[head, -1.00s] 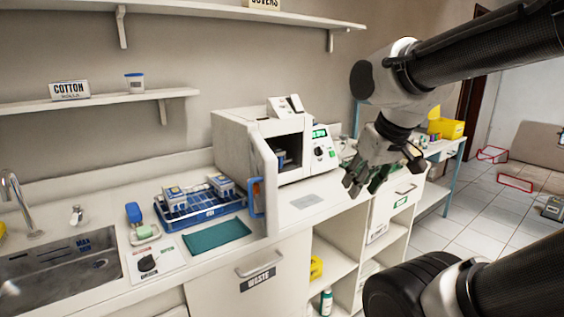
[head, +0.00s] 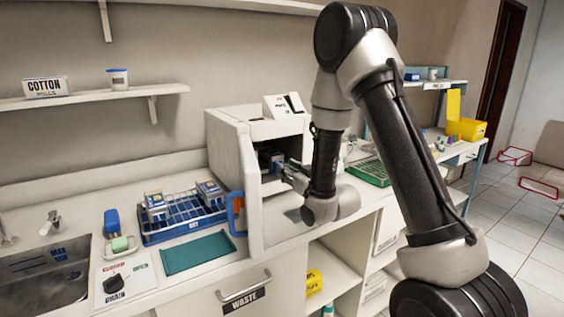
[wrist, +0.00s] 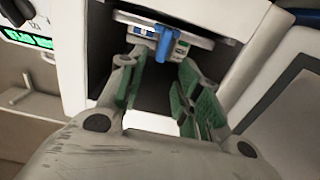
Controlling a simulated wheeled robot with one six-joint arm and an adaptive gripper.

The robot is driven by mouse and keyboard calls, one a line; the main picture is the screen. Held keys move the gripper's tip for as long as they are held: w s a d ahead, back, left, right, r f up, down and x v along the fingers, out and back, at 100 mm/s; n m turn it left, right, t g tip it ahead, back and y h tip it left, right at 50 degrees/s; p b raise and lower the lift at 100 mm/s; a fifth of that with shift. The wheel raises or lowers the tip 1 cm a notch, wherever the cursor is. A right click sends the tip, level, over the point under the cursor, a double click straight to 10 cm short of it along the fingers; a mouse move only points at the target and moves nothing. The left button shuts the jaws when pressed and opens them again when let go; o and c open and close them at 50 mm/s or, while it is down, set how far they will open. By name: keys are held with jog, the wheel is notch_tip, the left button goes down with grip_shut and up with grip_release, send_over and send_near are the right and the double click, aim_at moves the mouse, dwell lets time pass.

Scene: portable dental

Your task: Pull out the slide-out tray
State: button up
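The slide-out tray (wrist: 212,36) shows in the wrist view as a light slab inside the chamber of the white box-shaped unit (head: 228,130). A blue tab (wrist: 166,44) sits at the middle of its front. My gripper (wrist: 163,72) is open, with green-padded fingers apart on either side of the space below the tab. The fingers point into the opening and nothing is seen between them. In the head view my gripper (head: 292,178) is at the chamber mouth, partly hidden by my wrist. The tray is hard to make out there.
A blue wire rack (head: 185,222) with small boxes and a teal mat (head: 198,252) lie further left. A green tray (head: 370,172) is to the right.

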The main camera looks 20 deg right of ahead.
aim_at(276, 162)
jog(key=x, duration=0.7)
jog(key=shift+w+a, duration=0.1)
jog(key=shift+w, duration=0.2)
grip_shut()
